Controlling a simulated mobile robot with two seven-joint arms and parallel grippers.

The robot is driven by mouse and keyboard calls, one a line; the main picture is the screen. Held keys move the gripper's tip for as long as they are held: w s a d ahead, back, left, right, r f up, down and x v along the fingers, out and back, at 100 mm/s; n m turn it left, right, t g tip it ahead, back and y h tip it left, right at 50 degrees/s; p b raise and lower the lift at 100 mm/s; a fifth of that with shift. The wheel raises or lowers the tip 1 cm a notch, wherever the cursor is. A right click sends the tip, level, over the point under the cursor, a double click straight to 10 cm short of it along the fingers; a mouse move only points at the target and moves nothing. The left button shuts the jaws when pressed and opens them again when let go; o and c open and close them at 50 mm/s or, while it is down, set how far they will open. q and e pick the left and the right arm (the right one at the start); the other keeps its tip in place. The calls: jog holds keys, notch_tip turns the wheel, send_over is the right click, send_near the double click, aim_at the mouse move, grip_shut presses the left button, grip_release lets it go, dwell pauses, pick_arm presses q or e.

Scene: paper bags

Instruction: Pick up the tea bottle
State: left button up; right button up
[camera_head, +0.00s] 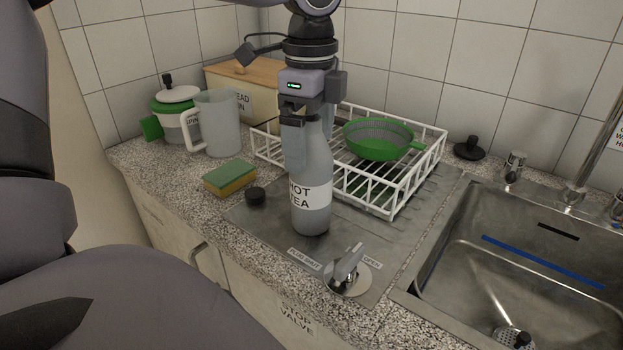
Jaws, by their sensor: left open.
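The tea bottle (312,211) is grey with a white label reading "HOT TEA". It stands upright on the metal drainboard, left of the sink. My left gripper (308,145) comes down from above. It is open, with its fingers around the bottle's upper part. One finger shows in front at the left side of the neck. The other finger is largely hidden behind the bottle, and I cannot tell if either touches it. My right gripper is not in view.
A white dish rack (408,187) with a green colander (378,140) stands close behind the bottle. A sponge (230,178), a black cap (255,196) and a pitcher (218,124) are to the left. A lever valve (347,270) is in front; the sink (540,255) is right.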

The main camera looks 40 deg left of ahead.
pick_arm(q)
jog(key=shift+f, duration=0.3)
jog(key=c, duration=1.7)
jog(key=shift+r, duration=0.1)
jog(key=shift+r+p, duration=1.45)
jog(key=shift+r, duration=8.5)
